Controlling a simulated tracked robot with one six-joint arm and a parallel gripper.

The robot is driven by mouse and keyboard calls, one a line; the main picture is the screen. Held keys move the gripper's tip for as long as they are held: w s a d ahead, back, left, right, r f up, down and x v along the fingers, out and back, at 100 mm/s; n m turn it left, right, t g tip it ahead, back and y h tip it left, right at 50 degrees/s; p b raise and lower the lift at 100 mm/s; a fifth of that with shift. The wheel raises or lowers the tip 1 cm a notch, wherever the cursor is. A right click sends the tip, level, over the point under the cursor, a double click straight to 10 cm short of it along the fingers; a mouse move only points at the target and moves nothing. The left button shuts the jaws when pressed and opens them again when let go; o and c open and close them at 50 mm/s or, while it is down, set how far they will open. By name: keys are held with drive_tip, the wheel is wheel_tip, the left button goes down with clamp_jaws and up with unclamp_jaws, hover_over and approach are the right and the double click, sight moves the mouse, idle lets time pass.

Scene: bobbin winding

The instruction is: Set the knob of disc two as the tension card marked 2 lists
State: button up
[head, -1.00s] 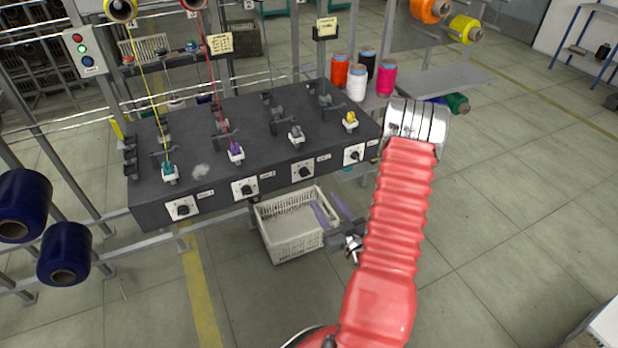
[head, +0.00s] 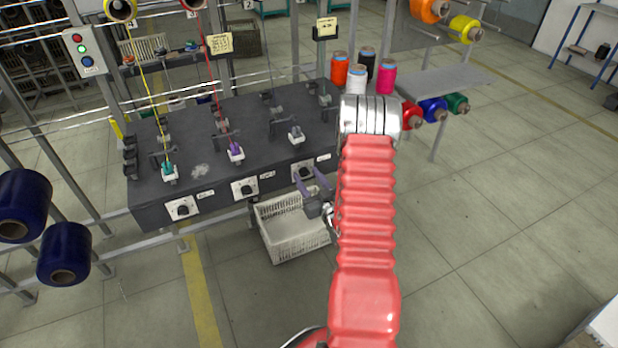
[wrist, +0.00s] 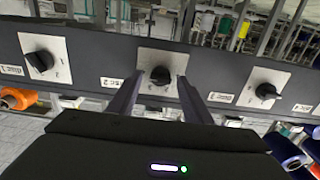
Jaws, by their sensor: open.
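My gripper (head: 311,179) is open in front of the third knob from the left (head: 303,171) on the dark bench's front face. In the wrist view its fingers (wrist: 160,82) stand either side of the middle black knob (wrist: 160,76), which sits on a pale plate. I cannot tell whether they touch it. A small label (wrist: 112,83) stands beside that plate, too small to read surely. Yellow cards (head: 220,43) and (head: 326,27) hang above the bench; their writing is too small to read. My arm hides the bench's right end.
Neighbouring knobs show left (wrist: 41,62) and right (wrist: 266,91) in the wrist view. A white crate (head: 295,240) stands below the bench. Thread spools (head: 340,70) stand behind my arm.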

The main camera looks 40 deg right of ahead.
drive_tip(key=shift+w, duration=0.1)
drive_tip(key=shift+c, duration=0.3)
drive_tip(key=c, duration=0.9)
drive_tip(key=shift+d, duration=0.4)
drive_tip(key=shift+c, duration=0.5)
drive_tip(key=shift+a, duration=0.2)
